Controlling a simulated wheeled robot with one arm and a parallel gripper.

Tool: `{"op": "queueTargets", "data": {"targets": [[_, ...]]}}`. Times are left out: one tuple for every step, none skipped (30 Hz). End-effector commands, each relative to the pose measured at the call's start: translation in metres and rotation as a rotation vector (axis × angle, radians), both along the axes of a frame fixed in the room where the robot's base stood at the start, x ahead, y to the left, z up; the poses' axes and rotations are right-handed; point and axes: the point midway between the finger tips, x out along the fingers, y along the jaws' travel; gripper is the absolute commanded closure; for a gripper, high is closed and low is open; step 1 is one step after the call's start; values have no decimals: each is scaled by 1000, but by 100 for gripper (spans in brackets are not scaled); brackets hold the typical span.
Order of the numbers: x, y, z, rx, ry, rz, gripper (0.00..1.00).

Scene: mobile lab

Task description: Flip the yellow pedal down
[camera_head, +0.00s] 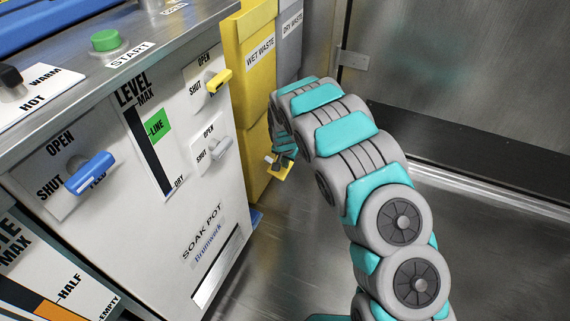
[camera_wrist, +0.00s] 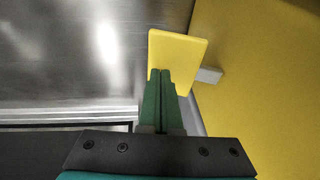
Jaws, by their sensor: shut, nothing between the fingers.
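The yellow pedal (camera_wrist: 184,53) is a flat plate in the upper middle of the wrist view, joined by a short grey bracket to the yellow bin front. It also shows in the head view (camera_head: 285,172), low in front of the yellow wet waste bin (camera_head: 254,75). My gripper (camera_wrist: 160,72) is shut and empty, its green fingers together. The fingertips overlap the pedal's lower left part in the wrist view; I cannot tell whether they touch it. In the head view my gripper (camera_head: 274,160) is small and partly hidden, right beside the pedal.
The soak pot cabinet (camera_head: 190,172) stands left of the bin, with a blue handle (camera_head: 91,173) and a small yellow handle (camera_head: 219,81) sticking out. A grey dry waste bin (camera_head: 289,45) is behind. Bare metal floor (camera_head: 285,260) lies in front.

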Motion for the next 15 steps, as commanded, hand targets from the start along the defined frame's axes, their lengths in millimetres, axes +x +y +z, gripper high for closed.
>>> {"op": "queueTargets", "data": {"targets": [[0, 0, 3, 1, -1, 0, 100], [0, 0, 5, 1, -1, 0, 100], [1, 0, 6, 1, -1, 0, 100], [1, 1, 7, 1, -1, 0, 100], [1, 1, 7, 1, -1, 0, 100], [1, 1, 7, 1, -3, 0, 100], [1, 1, 7, 1, -3, 0, 100], [1, 1, 7, 1, -3, 0, 100], [1, 1, 7, 1, -3, 0, 100], [1, 1, 7, 1, -3, 0, 100], [1, 1, 7, 1, -3, 0, 100], [1, 1, 8, 2, -4, 0, 100], [1, 1, 8, 2, -4, 0, 100], [1, 1, 8, 2, -4, 0, 100], [1, 0, 10, 2, -4, 0, 100]]}}
